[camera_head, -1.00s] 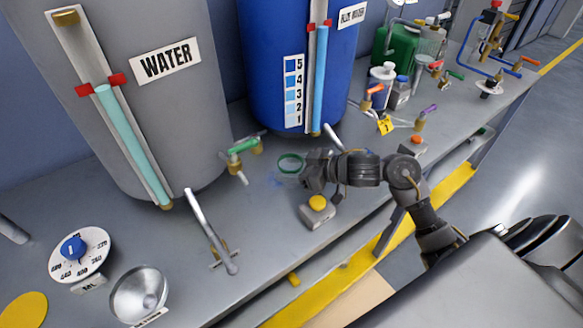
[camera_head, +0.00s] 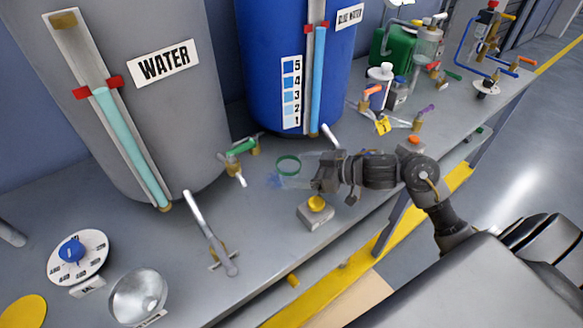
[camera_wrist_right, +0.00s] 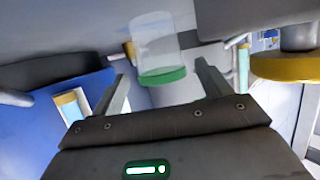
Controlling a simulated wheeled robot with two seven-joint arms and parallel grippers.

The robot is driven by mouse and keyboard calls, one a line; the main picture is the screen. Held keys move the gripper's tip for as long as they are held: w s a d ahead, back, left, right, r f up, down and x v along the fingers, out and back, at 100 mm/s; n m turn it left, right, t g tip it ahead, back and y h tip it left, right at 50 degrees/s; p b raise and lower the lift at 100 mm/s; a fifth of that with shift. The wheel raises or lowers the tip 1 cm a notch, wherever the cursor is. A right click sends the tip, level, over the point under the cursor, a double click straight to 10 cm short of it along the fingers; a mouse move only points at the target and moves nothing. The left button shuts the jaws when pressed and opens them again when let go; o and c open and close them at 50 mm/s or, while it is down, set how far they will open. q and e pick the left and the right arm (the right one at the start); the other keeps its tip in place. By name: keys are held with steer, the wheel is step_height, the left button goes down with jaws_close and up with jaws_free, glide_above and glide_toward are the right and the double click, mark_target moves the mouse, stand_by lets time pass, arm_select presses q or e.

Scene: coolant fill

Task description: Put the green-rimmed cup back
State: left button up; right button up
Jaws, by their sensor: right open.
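The clear cup with the green rim (camera_head: 288,165) is on the grey bench in front of the blue tank. In the right wrist view its see-through body (camera_wrist_right: 155,42) shows ahead of my gripper, with the green rim (camera_wrist_right: 163,76) nearest the fingers. My right gripper (camera_head: 317,172) is just to the right of the cup in the head view. Its two fingers stand wide apart in the wrist view (camera_wrist_right: 162,88), with nothing held between them. The cup appears clear of the fingertips. My left gripper is not in view.
A yellow-button box (camera_head: 316,213) sits on the bench below my right gripper. A green-handled tap (camera_head: 240,148) is left of the cup. The grey water tank (camera_head: 170,110) and blue tank (camera_head: 265,70) stand behind. Bottles and valves crowd the bench's far right.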

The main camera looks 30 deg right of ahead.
steer(key=v, duration=0.8)
steer(key=shift+s, duration=0.1)
